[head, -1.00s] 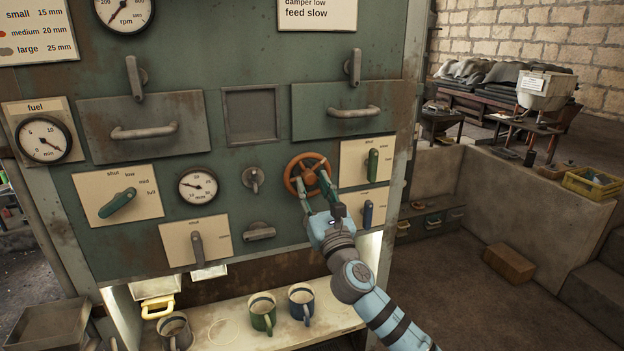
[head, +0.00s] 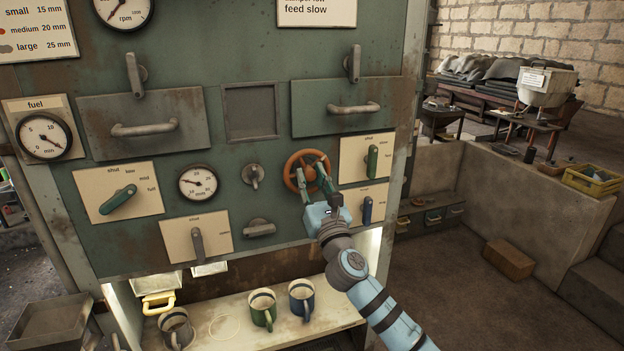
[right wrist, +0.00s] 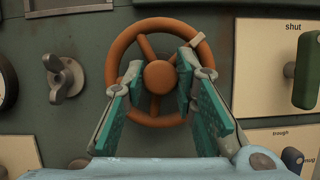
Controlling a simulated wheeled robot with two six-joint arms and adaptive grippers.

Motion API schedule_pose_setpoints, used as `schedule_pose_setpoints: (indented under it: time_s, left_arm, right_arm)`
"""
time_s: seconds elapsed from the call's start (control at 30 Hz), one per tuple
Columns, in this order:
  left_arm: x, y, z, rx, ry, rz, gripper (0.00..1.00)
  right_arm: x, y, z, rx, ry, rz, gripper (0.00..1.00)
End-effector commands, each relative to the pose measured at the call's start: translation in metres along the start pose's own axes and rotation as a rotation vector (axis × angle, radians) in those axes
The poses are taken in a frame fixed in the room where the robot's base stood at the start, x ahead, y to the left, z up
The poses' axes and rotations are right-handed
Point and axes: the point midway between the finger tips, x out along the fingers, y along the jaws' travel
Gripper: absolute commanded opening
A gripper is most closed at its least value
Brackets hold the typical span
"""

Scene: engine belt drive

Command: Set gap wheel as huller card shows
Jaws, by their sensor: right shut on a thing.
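The orange gap wheel (head: 297,168) is on the green machine front. My right gripper (head: 314,183) is shut on it, with its fingers either side of the hub; the right wrist view also shows the wheel (right wrist: 124,50) and the green finger pads (right wrist: 160,95). A pale mark sits on the rim at upper right there. A round mm dial (head: 198,183) left of the wheel has its needle pointing left, slightly up. The card (head: 38,32) at top left lists small 15 mm, medium 20 mm and large 25 mm. My left gripper is out of view.
Lever plates with green (head: 373,160) and blue (head: 367,210) handles stand close right of the wheel. A grey knob (head: 254,176) is to its left. Several mugs stand on the shelf (head: 235,340) below. The floor at right is mostly clear.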

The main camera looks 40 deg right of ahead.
Motion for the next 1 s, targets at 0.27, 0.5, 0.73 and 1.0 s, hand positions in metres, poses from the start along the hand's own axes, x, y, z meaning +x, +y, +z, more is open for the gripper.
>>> schedule_pose_setpoints:
  time_s: [0.27, 0.5, 0.73, 1.0]
  left_arm:
    - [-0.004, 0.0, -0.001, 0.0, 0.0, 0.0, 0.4]
    - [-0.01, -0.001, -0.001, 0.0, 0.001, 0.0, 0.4]
    - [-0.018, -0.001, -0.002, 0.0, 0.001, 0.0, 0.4]
    - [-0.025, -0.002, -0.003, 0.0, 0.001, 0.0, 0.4]
  right_arm:
    - [0.0, 0.001, 0.001, 0.147, 0.001, -0.061, 0.0]
    - [0.001, 0.002, 0.001, 0.335, 0.001, -0.139, 0.0]
    - [0.001, 0.003, 0.001, 0.504, 0.002, -0.209, 0.0]
    - [0.001, 0.003, 0.001, 0.636, 0.001, -0.263, 0.0]
